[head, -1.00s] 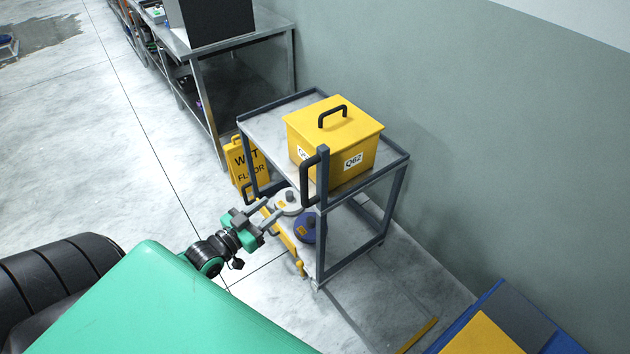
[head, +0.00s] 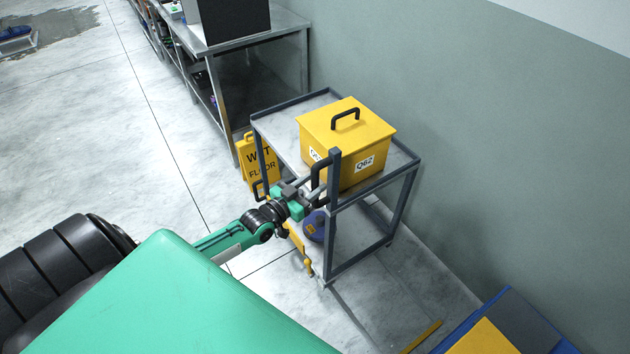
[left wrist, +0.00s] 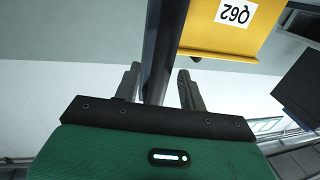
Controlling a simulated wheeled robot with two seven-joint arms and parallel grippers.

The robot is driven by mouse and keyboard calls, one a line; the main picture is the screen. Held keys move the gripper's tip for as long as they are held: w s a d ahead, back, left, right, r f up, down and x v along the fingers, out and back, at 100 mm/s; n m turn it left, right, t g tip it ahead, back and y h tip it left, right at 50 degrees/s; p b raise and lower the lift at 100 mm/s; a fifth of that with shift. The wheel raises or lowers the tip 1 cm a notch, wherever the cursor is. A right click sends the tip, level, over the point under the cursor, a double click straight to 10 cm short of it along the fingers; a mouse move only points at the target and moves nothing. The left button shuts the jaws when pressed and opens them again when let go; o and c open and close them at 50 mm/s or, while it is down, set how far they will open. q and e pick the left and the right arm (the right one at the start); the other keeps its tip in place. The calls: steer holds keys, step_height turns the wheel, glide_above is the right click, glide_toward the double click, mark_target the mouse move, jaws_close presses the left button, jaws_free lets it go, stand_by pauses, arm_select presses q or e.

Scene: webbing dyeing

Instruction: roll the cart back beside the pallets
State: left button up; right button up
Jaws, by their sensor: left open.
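The grey metal cart (head: 283,130) stands along the wall, with a yellow box (head: 345,130) labelled Q62 on its top shelf. A dark upright handle (head: 333,165) rises at its near corner. My left gripper (head: 318,192) is open at this handle. In the left wrist view, a dark post (left wrist: 163,45) runs between the spread fingers of the gripper (left wrist: 160,84); contact cannot be told. The yellow box also shows there upside down (left wrist: 213,35). A blue round item (head: 315,228) is low in the cart. No pallet can be made out for certain. My right gripper is not in view.
A yellow wet-floor sign (head: 258,165) stands close by the cart's left side. A metal workbench (head: 290,22) is behind it. A blue-edged object with a yellow top (head: 490,338) is at the lower right. Open floor (head: 80,130) lies to the left.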

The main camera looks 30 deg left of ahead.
arm_select(q)
steer(key=shift+w+d, duration=0.15)
steer(key=shift+w, duration=0.65)
jaws_close()
steer(key=shift+d, duration=0.1)
